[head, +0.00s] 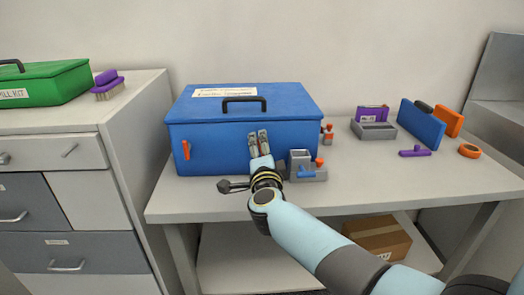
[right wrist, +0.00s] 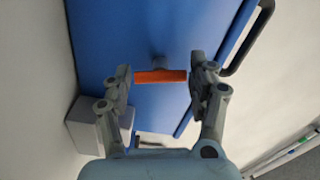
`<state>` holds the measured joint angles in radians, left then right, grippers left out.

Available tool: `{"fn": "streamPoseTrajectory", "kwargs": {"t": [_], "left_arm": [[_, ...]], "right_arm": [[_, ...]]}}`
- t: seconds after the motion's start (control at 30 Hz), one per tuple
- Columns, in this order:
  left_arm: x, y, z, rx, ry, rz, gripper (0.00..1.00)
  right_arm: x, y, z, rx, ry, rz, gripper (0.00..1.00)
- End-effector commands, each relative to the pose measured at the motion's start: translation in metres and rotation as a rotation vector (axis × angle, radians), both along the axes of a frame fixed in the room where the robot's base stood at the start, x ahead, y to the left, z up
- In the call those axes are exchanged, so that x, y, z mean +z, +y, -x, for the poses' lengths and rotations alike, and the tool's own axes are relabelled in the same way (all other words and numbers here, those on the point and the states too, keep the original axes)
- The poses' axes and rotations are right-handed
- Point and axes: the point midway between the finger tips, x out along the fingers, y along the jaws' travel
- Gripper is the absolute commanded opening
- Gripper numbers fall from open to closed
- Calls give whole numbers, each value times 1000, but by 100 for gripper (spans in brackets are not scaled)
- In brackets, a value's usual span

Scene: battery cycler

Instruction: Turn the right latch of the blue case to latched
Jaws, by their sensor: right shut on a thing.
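The blue case (head: 215,135) stands closed on the bench, with a black handle on its lid. Its left latch (head: 186,150) is orange and hangs upright on the front face. The right latch is hidden behind my right gripper (head: 259,136) in the head view. In the right wrist view the right latch (right wrist: 160,76) is an orange bar on a grey pivot, spanning the gap between the fingers. My right gripper (right wrist: 161,84) is shut on it, a finger at each end. My left gripper is not in view.
A grey fixture (head: 307,171) with a blue lever stands close to the right of my gripper. Farther right are a grey tray (head: 373,131), a blue upright panel (head: 421,125), a purple tool (head: 415,152) and an orange ring (head: 469,151). The bench front is mostly clear.

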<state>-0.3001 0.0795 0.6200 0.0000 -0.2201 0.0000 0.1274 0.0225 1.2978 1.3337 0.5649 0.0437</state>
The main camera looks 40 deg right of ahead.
Motion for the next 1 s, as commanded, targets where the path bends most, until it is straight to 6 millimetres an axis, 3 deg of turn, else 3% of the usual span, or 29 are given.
{"fn": "streamPoseTrajectory", "kwargs": {"t": [0.43, 1.0], "left_arm": [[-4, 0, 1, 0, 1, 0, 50], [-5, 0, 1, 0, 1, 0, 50]], "right_arm": [[0, 0, 0, 1, -125, -203, 27], [0, 0, 0, 0, -146, -239, 27]]}}
